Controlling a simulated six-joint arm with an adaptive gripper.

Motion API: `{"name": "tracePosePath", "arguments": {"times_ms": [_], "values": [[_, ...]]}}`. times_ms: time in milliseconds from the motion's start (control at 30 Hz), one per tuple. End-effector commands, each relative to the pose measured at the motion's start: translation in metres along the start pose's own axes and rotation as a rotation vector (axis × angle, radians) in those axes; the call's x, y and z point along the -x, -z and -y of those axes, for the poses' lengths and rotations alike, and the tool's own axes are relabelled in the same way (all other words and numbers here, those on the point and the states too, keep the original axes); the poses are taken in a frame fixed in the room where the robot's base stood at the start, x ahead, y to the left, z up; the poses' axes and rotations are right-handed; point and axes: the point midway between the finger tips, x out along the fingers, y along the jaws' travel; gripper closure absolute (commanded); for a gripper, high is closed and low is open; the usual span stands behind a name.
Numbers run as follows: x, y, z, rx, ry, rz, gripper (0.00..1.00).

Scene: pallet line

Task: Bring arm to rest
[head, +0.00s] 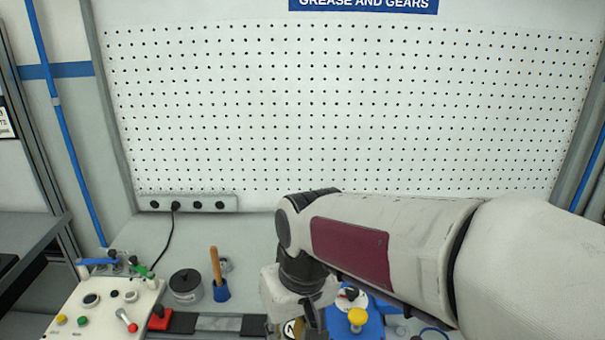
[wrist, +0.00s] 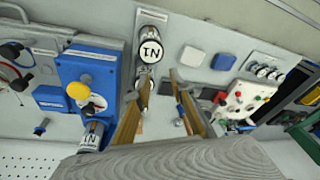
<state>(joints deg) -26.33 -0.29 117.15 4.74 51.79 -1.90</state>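My arm reaches in from the right in the head view, bent down over the bench. My gripper (head: 312,325) hangs at the bottom edge there, partly cut off. In the wrist view my gripper (wrist: 161,84) shows two tan fingers standing apart, with bare bench and nothing held between them. A silver cylinder with a black-and-white lettered face (wrist: 150,48) lies just beyond the fingertips; I cannot tell whether a finger touches it. A round lettered face (head: 292,328) also shows beside the gripper in the head view.
A blue unit with a yellow knob (head: 357,318) stands right of the gripper, also in the wrist view (wrist: 88,75). A pegboard (head: 350,110) stands behind.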

Motion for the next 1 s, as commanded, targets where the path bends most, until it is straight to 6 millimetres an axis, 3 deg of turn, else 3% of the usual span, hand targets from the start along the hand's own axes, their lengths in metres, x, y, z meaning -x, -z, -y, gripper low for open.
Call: {"name": "tracePosePath", "arguments": {"times_ms": [500, 1000], "values": [[0.038, -0.092, -0.059, -0.149, -0.075, -0.066, 0.77], [0.059, -0.169, -0.093, -0.288, -0.151, -0.169, 0.77]]}}
